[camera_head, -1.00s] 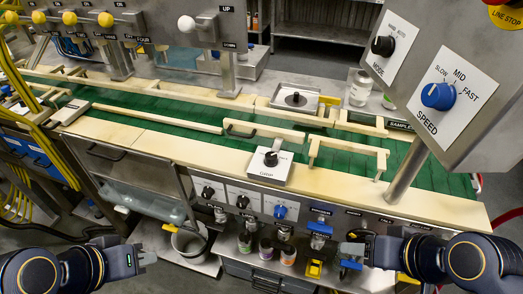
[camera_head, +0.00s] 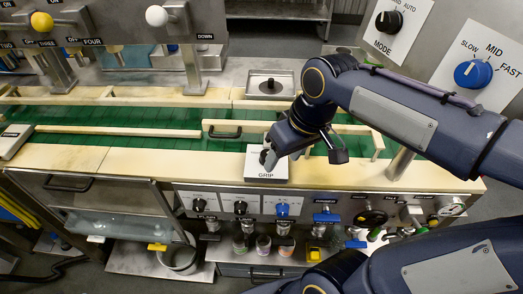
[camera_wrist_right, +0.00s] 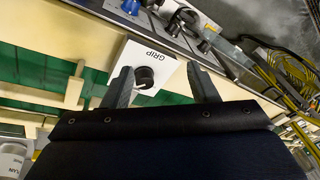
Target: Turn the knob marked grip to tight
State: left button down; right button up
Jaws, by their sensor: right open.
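The white box marked GRIP (camera_head: 254,172) sits on the pale front rail of the conveyor. My right gripper (camera_head: 268,155) is right over it and hides most of its knob. In the right wrist view the label plate (camera_wrist_right: 165,66) carries a dark round knob (camera_wrist_right: 144,77). My open right gripper (camera_wrist_right: 162,82) has its two fingers on either side of the knob, with the left finger closer to it. Whether a finger touches the knob cannot be told. The knob's position marks are not readable. My left gripper is out of view.
The green conveyor belt (camera_head: 120,117) runs behind the box, with wooden guide rails. A row of knobs with a blue one (camera_head: 282,210) lies on the panel below. A blue SPEED knob (camera_head: 473,74) and a black MODE knob (camera_head: 389,21) are at upper right.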

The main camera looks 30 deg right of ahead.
jog(key=n+g+h+b, duration=0.1)
jog(key=n+g+h, duration=0.1)
send_over(267, 151)
jog(key=shift+s+a+f, duration=0.15)
jog(key=shift+s+a, duration=0.1)
jog(key=shift+s, duration=0.2)
jog(key=shift+w+f, duration=0.15)
notch_tip(267, 151, down, 8)
jog(key=shift+r, duration=0.25)
jog(key=c, duration=1)
jog(key=shift+o, duration=0.2)
